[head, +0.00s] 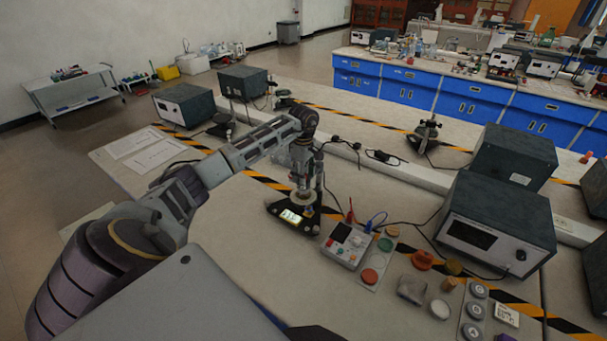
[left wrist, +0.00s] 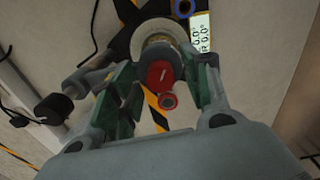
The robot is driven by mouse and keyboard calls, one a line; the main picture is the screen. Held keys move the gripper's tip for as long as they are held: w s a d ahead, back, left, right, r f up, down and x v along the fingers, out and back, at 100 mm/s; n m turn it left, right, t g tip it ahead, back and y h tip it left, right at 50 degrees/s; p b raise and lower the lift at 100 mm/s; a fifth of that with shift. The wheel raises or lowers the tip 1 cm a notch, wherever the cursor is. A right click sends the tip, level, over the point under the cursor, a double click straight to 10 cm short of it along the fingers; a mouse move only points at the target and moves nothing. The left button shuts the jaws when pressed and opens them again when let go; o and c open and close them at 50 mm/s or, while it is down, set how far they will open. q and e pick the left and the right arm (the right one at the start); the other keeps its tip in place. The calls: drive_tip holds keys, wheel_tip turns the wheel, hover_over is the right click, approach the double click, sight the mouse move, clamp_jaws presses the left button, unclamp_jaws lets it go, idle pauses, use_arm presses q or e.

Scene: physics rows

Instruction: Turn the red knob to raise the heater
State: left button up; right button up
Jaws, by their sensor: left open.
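In the head view my left gripper (head: 304,168) points down over the small stand with a black base and lit display (head: 291,216). The gripper hides the knob there. A pale round disc (left wrist: 165,38) sits behind the knob. My right gripper is not in view.
A control box with coloured buttons (head: 346,245) stands right of the stand. A large dark instrument (head: 497,222) stands further right. Several small pieces lie near the front, including an orange-red disc (head: 369,276). Papers (head: 155,155) lie on the bench at left.

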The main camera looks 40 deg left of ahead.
use_arm(q)
drive_tip(key=c, duration=1.1)
drive_tip(key=shift+o, duration=0.2)
drive_tip(key=shift+n, duration=0.4)
drive_tip(key=n, duration=0.4)
drive_tip(key=shift+b, duration=0.35)
drive_tip(key=n, duration=0.4)
drive_tip(key=shift+n, duration=0.4)
drive_tip(key=n, duration=0.3)
drive_tip(key=shift+n, duration=0.3)
drive_tip(key=n, duration=0.3)
drive_tip(key=shift+n, duration=0.4)
drive_tip(key=n, duration=0.6)
drive_tip(key=shift+n+p, duration=0.4)
